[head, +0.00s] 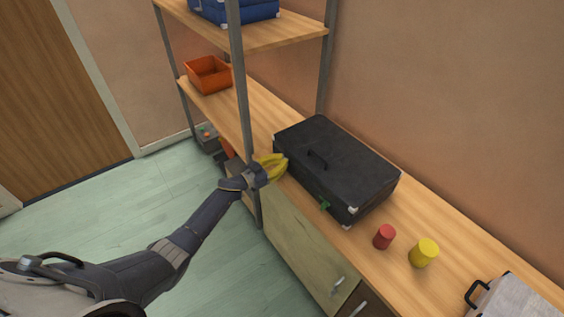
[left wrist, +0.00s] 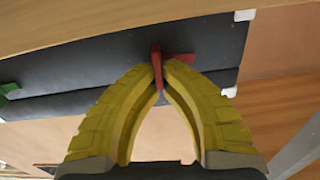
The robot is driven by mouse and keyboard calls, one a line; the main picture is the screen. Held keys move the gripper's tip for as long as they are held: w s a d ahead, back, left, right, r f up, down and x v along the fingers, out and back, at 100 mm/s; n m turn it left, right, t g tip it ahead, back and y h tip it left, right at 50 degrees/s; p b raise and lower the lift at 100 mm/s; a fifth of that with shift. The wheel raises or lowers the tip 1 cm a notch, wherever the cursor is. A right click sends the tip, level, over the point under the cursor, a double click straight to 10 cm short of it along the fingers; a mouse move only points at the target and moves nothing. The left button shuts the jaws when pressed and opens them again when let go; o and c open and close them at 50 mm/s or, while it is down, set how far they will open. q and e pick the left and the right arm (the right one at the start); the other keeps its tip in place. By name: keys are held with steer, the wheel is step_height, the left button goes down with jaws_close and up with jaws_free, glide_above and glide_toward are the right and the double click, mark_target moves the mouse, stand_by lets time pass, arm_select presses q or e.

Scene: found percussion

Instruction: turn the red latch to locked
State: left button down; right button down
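The black case (head: 335,165) lies on the wooden counter. In the left wrist view its dark front (left wrist: 75,72) fills the upper part. The red latch (left wrist: 180,58) is on this front near the case's right end there. One part of it points sideways to the right, and a narrow part runs down between my fingertips. My left gripper (head: 282,165) has yellow fingers, which also show in the left wrist view (left wrist: 161,68). Their tips are closed in on the narrow red part from both sides. In the head view the gripper hides the red latch. My right gripper is out of view.
A green latch (head: 325,205) sits on the same case front. A red cylinder (head: 384,237), a yellow cylinder (head: 424,253) and a grey case (head: 515,300) stand on the counter to the right. A shelf post (head: 243,100) rises close behind my left gripper.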

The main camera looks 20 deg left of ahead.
arm_select(q)
steer(key=m, duration=0.5)
steer(key=shift+s+d+f, duration=0.1)
steer(key=shift+s+d, duration=0.15)
steer(key=shift+d, duration=0.1)
steer(key=m, duration=0.5)
steer(key=shift+s+d+f, duration=0.2)
steer(key=shift+d+f, duration=0.05)
steer(key=shift+f, duration=0.1)
steer(key=m, duration=0.3)
steer(key=shift+s+d+f+m, duration=0.1)
steer(key=shift+f+m, duration=0.15)
steer(key=shift+m, duration=0.15)
steer(key=shift+f+m, duration=0.25)
steer(key=shift+m, duration=1.45)
steer(key=c, duration=1.6)
jaws_free()
steer(key=shift+o, duration=0.2)
